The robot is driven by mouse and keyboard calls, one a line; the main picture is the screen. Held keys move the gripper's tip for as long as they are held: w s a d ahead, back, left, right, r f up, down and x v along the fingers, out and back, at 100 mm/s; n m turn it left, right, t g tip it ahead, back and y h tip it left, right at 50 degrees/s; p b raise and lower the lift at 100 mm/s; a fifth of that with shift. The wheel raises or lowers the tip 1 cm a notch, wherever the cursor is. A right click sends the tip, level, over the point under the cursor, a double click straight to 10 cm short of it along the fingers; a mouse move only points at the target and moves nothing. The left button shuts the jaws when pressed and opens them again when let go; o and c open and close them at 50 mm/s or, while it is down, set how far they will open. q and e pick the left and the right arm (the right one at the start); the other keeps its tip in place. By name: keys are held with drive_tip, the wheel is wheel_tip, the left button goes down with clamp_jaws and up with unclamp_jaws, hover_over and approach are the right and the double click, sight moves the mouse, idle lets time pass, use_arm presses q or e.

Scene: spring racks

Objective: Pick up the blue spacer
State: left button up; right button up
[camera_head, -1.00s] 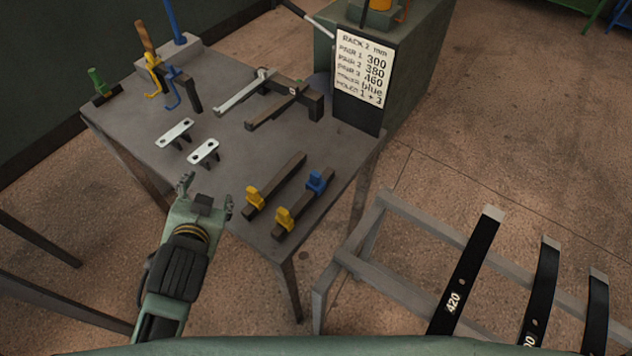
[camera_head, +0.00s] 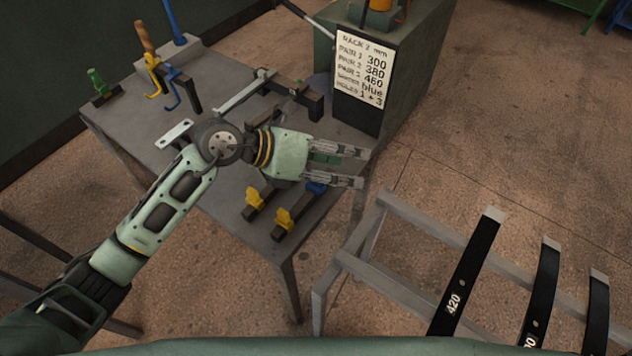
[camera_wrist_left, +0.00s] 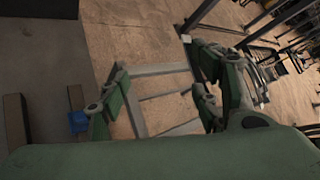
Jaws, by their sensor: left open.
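The blue spacer (camera_head: 315,188) sits on a dark bar at the table's right front. In the head view my left gripper partly covers it. It also shows as a small blue block in the left wrist view (camera_wrist_left: 78,122), left of the fingers. My left gripper (camera_head: 361,168) is open and empty, its fingers pointing right, past the spacer and over the table's right edge. From the head view I cannot tell its height above the spacer. My right gripper is not in view.
Yellow spacers (camera_head: 252,197) sit on the bars beside the blue one. The grey table (camera_head: 235,225) also carries hooks and metal bars. A printed sign (camera_head: 362,67) stands behind. A grey rack frame (camera_head: 350,262) with black springs (camera_head: 470,270) stands on the right.

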sight(313, 183)
use_arm(q)
drive_tip(key=w+a+f+y, duration=0.1)
drive_tip(key=a+f+y, duration=0.1)
drive_tip(key=f, duration=0.1)
drive_tip(key=w+a+f+y, duration=0.1)
drive_tip(key=a+f+y, duration=0.1)
drive_tip(key=a+f, duration=0.1)
drive_tip(key=w+a+f+m+y, duration=0.1)
drive_tip(key=a+f+y, duration=0.1)
drive_tip(key=a+f, duration=0.1)
drive_tip(key=shift+w+p, duration=0.25)
drive_tip(key=shift+p, duration=0.15)
drive_tip(key=p+x, duration=0.1)
drive_tip(key=x, duration=0.3)
drive_tip(key=shift+p, duration=0.35)
drive_tip(key=shift+w+d+f, duration=0.15)
drive_tip(key=shift+d+f, duration=0.05)
drive_tip(key=shift+f, duration=0.25)
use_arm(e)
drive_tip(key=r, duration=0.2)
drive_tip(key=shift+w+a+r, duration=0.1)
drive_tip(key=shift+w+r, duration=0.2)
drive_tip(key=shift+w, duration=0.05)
use_arm(q)
drive_tip(key=shift+c, duration=0.7)
drive_tip(key=c, duration=1.2)
